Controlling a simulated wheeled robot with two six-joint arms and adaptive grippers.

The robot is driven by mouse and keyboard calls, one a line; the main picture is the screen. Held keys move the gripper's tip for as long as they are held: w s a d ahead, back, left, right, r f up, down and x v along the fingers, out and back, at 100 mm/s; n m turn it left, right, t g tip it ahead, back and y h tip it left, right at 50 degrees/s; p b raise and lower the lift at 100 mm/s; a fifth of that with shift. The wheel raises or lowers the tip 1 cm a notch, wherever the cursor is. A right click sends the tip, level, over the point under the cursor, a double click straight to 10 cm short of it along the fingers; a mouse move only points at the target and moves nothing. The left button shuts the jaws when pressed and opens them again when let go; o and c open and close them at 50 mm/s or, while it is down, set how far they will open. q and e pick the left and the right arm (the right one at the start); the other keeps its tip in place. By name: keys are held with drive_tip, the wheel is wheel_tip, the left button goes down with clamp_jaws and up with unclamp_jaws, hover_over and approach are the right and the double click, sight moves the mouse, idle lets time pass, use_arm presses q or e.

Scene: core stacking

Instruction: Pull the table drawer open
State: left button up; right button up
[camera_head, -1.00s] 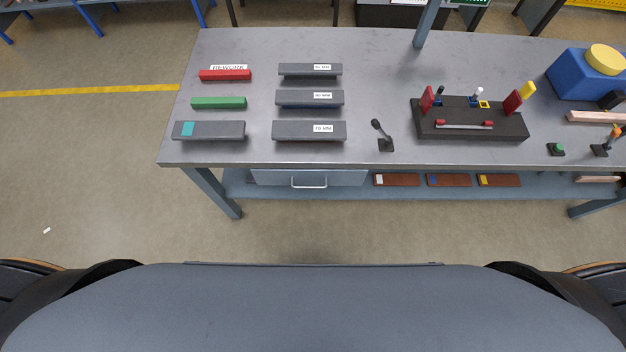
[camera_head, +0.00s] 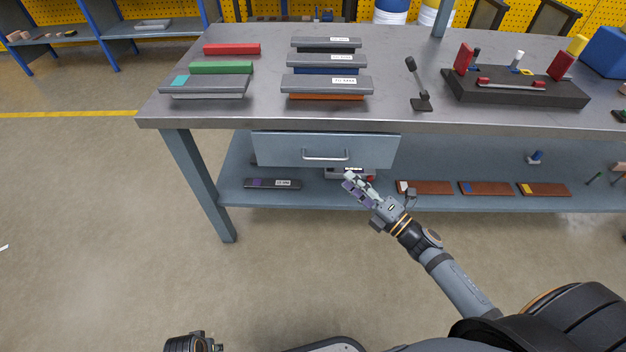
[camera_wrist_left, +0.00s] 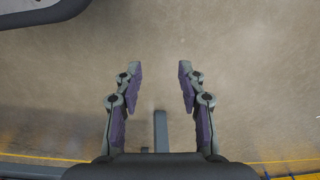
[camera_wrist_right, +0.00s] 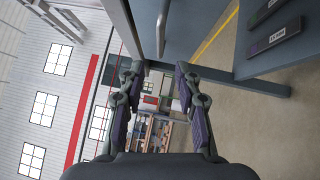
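The grey-blue table drawer (camera_head: 270,149) hangs under the left part of the tabletop. Its front sits close under the table edge and looks shut. A pale bar handle (camera_head: 326,155) is on the middle of its front; the handle also shows at the top of the right wrist view (camera_wrist_right: 162,30). My right gripper (camera_head: 352,183) is open and empty, below and slightly right of the handle, apart from it. In the right wrist view the open fingers (camera_wrist_right: 158,75) point toward the handle's lower end in the picture. My left gripper (camera_wrist_left: 157,72) is open over bare floor.
The table (camera_head: 170,120) bears coloured bars, grey blocks, a lever (camera_head: 418,85) and a dark fixture (camera_head: 515,92). A lower shelf (camera_head: 380,196) under the drawer holds brown plates and a dark labelled bar (camera_head: 273,184). The floor in front is open.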

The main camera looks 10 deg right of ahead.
sight(325, 158)
drive_tip(key=p+x, duration=0.1)
drive_tip(key=x, duration=0.9)
drive_tip(key=shift+w, duration=0.35)
use_arm(q)
drive_tip(key=f, duration=0.1)
drive_tip(key=s+f, duration=0.1)
drive_tip(key=shift+s+a+f, duration=0.15)
drive_tip(key=shift+a+f, duration=0.2)
drive_tip(key=shift+a, duration=0.05)
use_arm(e)
drive_tip(key=shift+c, duration=0.3)
clamp_jaws()
